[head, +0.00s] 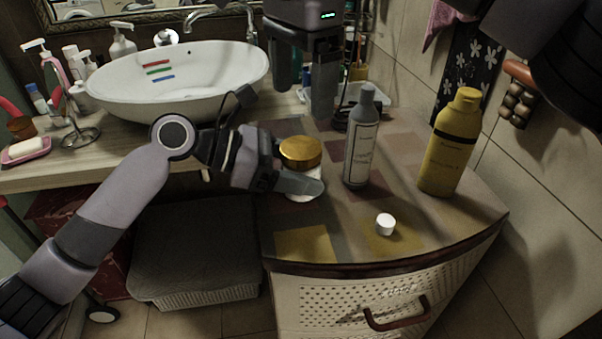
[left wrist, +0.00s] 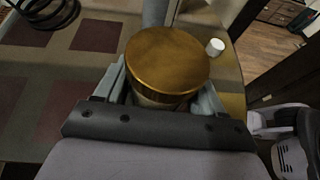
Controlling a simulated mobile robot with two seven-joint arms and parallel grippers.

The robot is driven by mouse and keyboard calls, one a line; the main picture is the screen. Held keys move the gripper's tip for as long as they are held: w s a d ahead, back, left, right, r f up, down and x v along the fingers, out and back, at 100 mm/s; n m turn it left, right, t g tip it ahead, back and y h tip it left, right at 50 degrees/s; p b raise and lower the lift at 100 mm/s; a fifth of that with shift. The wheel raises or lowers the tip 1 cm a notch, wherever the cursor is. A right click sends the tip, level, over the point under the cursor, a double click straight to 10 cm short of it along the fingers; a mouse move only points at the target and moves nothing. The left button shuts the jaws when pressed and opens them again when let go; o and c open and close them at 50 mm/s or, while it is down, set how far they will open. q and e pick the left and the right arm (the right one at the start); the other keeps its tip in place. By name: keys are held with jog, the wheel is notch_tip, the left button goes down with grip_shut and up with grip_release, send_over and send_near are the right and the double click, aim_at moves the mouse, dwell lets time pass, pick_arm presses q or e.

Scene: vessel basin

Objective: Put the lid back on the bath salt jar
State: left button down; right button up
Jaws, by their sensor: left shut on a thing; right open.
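The bath salt jar (head: 306,172) stands on the patchwork top of the cabinet, a pale round jar. The gold lid (head: 301,150) is over its mouth; it also fills the middle of the left wrist view (left wrist: 168,58). Whether it is fully seated I cannot tell. My left gripper (head: 292,184) is shut on the jar below the lid, with one finger on each side. It hides much of the jar's body. My right gripper (head: 303,92) is open and empty, above and behind the lid.
A grey bottle (head: 361,140) stands close right of the jar, a yellow bottle (head: 451,145) farther right. A small white cap (head: 385,224) lies near the front edge. A white basin (head: 190,85) is at left. The front left of the cabinet top is clear.

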aim_at(301, 147)
jog(key=shift+f, duration=4.05)
jog(key=c, duration=1.1)
jog(key=m, duration=1.3)
jog(key=o, duration=1.2)
jog(key=shift+c, duration=0.2)
